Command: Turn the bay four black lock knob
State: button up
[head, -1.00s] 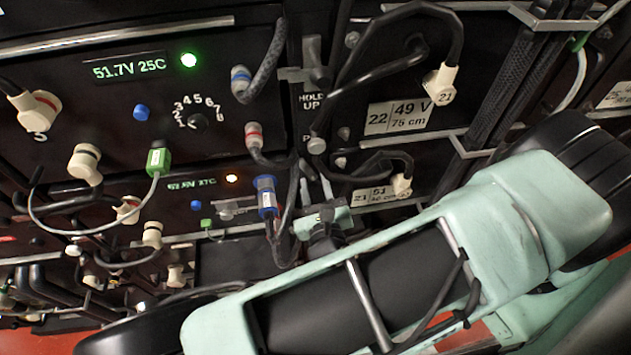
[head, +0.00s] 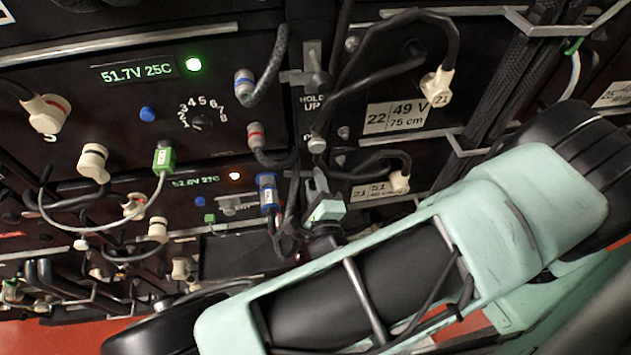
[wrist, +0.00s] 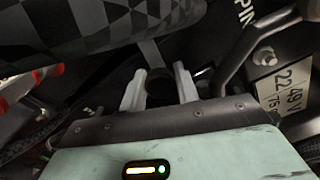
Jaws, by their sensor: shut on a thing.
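My gripper (head: 318,184) is beside the cables right of the lower bay, small and partly hidden behind my arm in the head view. In the wrist view its two pale fingers (wrist: 158,80) stand on either side of a dark round knob (wrist: 157,86), and they are shut on it. The knob looks black; its front and any lock mark are hidden. I cannot read a bay number on it. A grey strip runs up from behind the knob in the wrist view.
A blue-banded connector (head: 267,194) and its cables hang close left of my gripper. A label reading 22, 49 V (head: 395,117) is to the upper right. A checkered sleeve (wrist: 90,25) crosses the top of the wrist view. A grey bent handle (wrist: 240,50) is at right.

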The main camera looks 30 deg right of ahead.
jog(key=shift+n, duration=1.2)
jog(key=shift+f, duration=0.1)
jog(key=o, duration=1)
jog(key=shift+c, duration=0.2)
jog(key=shift+s, duration=0.1)
